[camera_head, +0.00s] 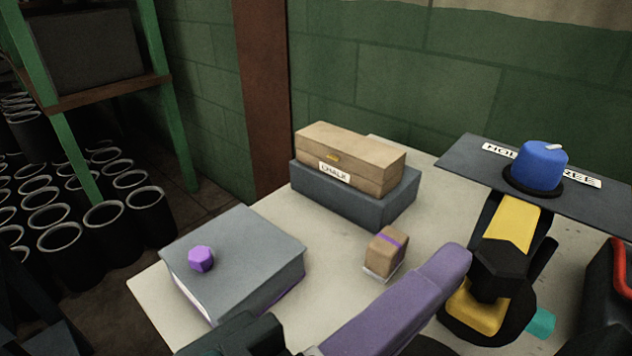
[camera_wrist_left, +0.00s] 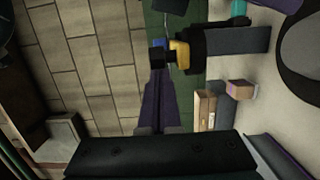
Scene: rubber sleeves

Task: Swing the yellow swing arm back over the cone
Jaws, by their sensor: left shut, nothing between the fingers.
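The yellow swing arm (camera_head: 512,222) stands at the right in the head view, with a dark block (camera_head: 497,268) across its middle and a dark round base below. It also shows in the wrist view (camera_wrist_left: 180,54). A blue knob (camera_head: 540,165) with a white mark sits above its upper end, on a dark labelled plate. I cannot make out the cone for certain. My left gripper (camera_head: 460,258) has long purple fingers, shut and empty. In the head view its tips appear just left of the dark block; I cannot tell whether they touch. My right gripper is not in view.
A brown block (camera_head: 385,252) with a purple band lies mid-table. A grey book (camera_head: 240,250) bearing a purple piece (camera_head: 201,259) lies left. A red and black object (camera_head: 619,285) stands at right. Black sleeves (camera_head: 60,240) cover the floor.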

